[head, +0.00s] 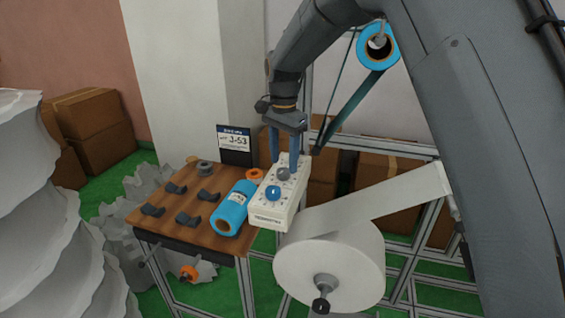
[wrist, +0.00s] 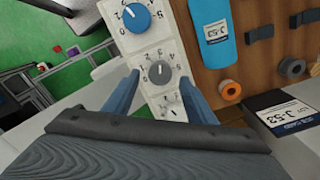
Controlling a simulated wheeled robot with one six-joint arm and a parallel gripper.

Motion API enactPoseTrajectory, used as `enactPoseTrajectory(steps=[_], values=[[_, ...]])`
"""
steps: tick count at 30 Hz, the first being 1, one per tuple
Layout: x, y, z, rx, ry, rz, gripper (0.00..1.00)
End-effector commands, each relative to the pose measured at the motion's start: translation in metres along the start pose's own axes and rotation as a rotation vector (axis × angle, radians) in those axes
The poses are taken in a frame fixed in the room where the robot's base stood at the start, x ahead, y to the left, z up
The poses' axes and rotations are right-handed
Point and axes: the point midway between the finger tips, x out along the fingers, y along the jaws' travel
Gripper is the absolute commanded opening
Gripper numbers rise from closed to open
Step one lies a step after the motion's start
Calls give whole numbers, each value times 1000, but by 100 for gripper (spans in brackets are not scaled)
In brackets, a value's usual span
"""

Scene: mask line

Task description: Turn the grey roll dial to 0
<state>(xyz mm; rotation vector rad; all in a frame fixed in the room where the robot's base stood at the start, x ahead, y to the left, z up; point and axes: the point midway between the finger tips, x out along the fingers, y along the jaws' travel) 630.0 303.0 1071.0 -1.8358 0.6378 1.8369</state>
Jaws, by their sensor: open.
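The grey dial (head: 283,173) sits on a white control box (head: 266,216), behind a blue dial (head: 273,193). In the wrist view the grey dial (wrist: 159,72) has a ring of printed numbers around it, and its pointer is too small to read surely. The blue dial (wrist: 137,18) shows above it there. My gripper (head: 284,163) is open, with its blue fingers pointing down at the box. In the wrist view my gripper (wrist: 159,79) has one finger on each side of the grey dial. I cannot tell whether either finger touches it.
The wooden table (head: 168,222) holds a blue roll (head: 231,210) beside the box, an orange ring (head: 254,174), a grey ring (head: 204,168) and several dark brackets. A sign reading J-53 (head: 235,141) stands behind. A large white roll (head: 330,262) is close at front right.

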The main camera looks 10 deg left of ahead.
Motion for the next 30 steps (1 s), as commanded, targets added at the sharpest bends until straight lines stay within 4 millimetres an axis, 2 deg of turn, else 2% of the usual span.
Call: enactPoseTrajectory(steps=[6,16,24,30], values=[[22,0,2,-3,-1,1,51],[27,-2,3,-6,0,-1,51],[27,-2,3,-5,0,-1,10],[26,-2,3,-19,1,-1,10]])
